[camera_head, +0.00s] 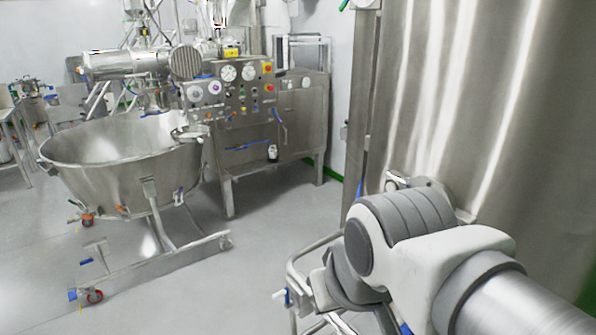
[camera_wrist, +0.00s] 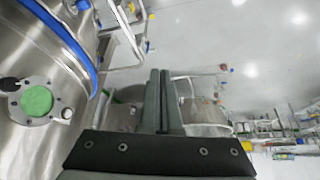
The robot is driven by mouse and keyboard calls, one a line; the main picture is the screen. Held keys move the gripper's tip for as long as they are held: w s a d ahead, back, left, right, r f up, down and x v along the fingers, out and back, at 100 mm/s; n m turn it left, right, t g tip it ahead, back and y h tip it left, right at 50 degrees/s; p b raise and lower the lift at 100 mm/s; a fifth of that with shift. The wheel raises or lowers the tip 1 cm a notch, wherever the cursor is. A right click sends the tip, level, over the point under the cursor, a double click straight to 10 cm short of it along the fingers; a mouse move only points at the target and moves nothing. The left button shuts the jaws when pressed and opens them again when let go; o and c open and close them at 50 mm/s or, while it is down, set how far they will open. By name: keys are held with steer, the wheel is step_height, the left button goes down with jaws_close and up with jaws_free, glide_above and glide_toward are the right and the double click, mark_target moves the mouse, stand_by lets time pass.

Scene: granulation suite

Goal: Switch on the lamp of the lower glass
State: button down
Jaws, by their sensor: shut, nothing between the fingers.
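In the wrist view a round sight glass (camera_wrist: 37,101) with a bolted steel flange and a green pane sits on the curved wall of a steel vessel (camera_wrist: 40,55) at the left. A small round pale fitting (camera_wrist: 67,113) is close to the flange's right side. I cannot tell whether this is the lower glass, and no lamp switch can be made out. My gripper (camera_wrist: 160,72) is shut and empty, with its fingers to the right of the glass and apart from it. The head view does not show my gripper; my arm covers part of the large steel body at the right.
In the head view a large open steel bowl (camera_head: 125,165) on a wheeled frame stands at the left. Behind it is a steel cabinet with a panel of gauges and buttons (camera_head: 235,85). A tubular rail (camera_head: 292,280) is close to my arm. Open floor (camera_head: 270,215) lies between.

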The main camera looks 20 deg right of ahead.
mark_target(387, 186)
steer(key=shift+r, duration=0.1)
stand_by(0.3)
steer(key=w+d+r+n+h, duration=0.1)
steer(key=w+d+r+h, duration=0.1)
steer(key=w+d, duration=0.8)
steer(key=w+d+r+h+b, duration=0.1)
steer(key=w+d+r+h, duration=0.1)
steer(key=w+d, duration=0.7)
steer(key=w+r, duration=0.1)
steer(key=w, duration=0.3)
steer(key=shift+w+d+n, duration=0.2)
steer(key=shift+d+n, duration=0.15)
steer(key=shift+n, duration=0.05)
steer(key=w+d+f+p, duration=0.1)
steer(key=w+d+f, duration=0.1)
steer(key=w+d+f+p, duration=0.1)
steer(key=w+d+f, duration=0.1)
steer(key=d+f, duration=0.1)
steer(key=w+d+f+p, duration=0.1)
steer(key=w+d+f, duration=0.1)
steer(key=shift+d+f, duration=0.2)
steer(key=shift+f, duration=0.2)
